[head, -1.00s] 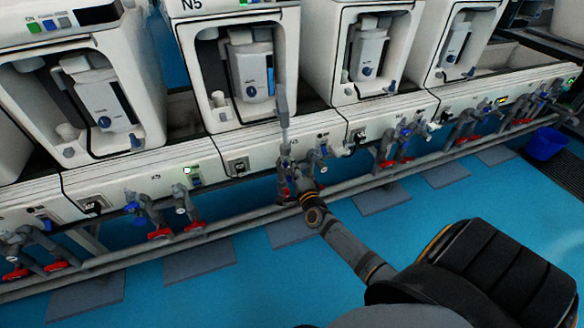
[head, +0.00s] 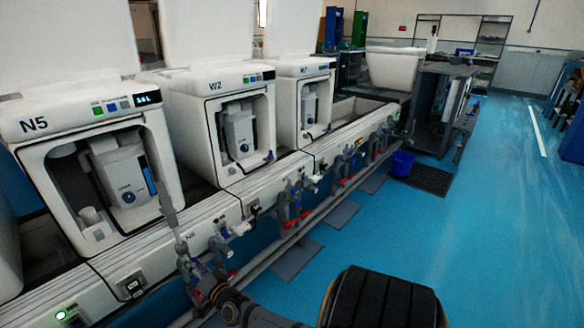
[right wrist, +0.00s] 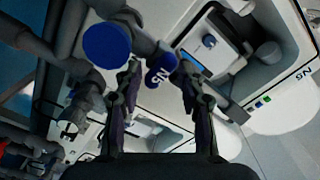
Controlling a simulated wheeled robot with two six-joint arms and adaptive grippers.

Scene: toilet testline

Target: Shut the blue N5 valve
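In the head view my right gripper (head: 196,272) is at the grey pipework below the N5 unit (head: 75,125). In the right wrist view, my right gripper (right wrist: 160,92) has its two fingers apart. A small blue valve handle (right wrist: 160,70) shows in the gap between the fingertips; I cannot tell whether they touch it. A larger round blue knob (right wrist: 107,45) is close by, beyond the left finger. An upside-down N5 label shows on the white panel behind. In the head view my gripper and arm partly hide the pipes there. My left gripper is not in view.
The W2 unit (head: 222,120) and another unit stand to the right along the same bench. Red-handled valves (head: 292,222) and a long grey rail run below the bench front. A blue bin (head: 402,163) stands farther right. The blue floor (head: 480,220) is open.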

